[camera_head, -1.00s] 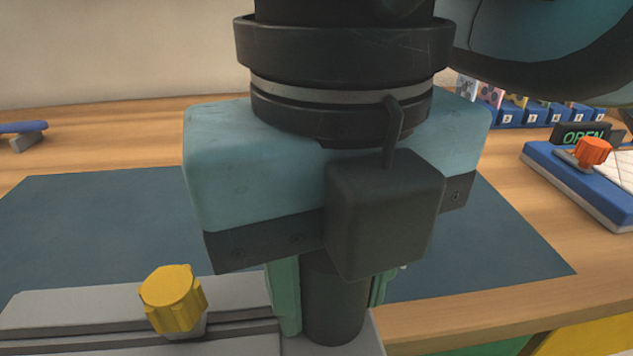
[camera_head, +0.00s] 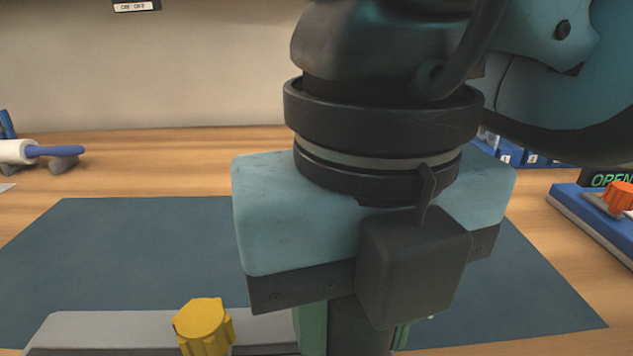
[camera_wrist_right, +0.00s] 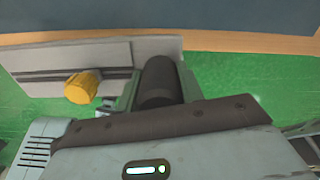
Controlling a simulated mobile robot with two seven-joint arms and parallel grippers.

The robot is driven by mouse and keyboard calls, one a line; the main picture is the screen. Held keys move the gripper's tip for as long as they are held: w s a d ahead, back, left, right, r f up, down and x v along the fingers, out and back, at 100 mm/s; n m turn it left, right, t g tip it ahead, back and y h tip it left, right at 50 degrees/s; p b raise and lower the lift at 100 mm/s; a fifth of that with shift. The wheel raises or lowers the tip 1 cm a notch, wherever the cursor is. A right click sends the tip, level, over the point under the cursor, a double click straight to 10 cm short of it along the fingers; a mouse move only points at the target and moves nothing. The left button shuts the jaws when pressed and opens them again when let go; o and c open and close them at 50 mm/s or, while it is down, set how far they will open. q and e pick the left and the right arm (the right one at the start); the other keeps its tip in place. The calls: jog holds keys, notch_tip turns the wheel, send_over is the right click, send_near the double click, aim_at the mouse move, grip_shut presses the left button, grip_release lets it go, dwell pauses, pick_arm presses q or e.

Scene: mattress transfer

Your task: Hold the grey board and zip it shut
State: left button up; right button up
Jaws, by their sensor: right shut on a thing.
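The grey board (camera_head: 110,328) lies low in the head view, cut off by the bottom edge. In the right wrist view the board (camera_wrist_right: 32,62) shows a long groove. A yellow ribbed knob (camera_head: 203,325) sits at the groove; it also shows in the wrist view (camera_wrist_right: 82,87). My right gripper (camera_head: 355,338) points down at the board's right end, its green fingers on either side of a dark upright cylinder (camera_wrist_right: 158,82). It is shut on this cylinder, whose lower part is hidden. My left gripper is not in view.
A dark blue mat (camera_head: 150,245) lies clear on the wooden table (camera_head: 130,165). A blue board with an orange knob (camera_head: 619,196) and an OPEN sign (camera_head: 609,179) stand at right. A white roll (camera_head: 15,151) with a blue handle is at far left. Green floor (camera_wrist_right: 225,75) shows below the table edge.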

jog(key=shift+w+d+p, duration=0.15)
jog(key=shift+w+p, duration=0.1)
jog(key=shift+w, duration=1.35)
jog(key=shift+w+d+p, duration=0.1)
jog(key=shift+w+p, duration=0.15)
jog(key=shift+w, duration=1.35)
jog(key=shift+w+d+p, duration=0.15)
jog(key=shift+w+p, duration=0.4)
jog(key=shift+w, duration=1.35)
jog(key=shift+w+d+p, duration=0.15)
jog(key=shift+w+p, duration=0.35)
jog(key=shift+w, duration=1.4)
jog(key=shift+f+b, duration=0.7)
jog(key=shift+f, duration=1.7)
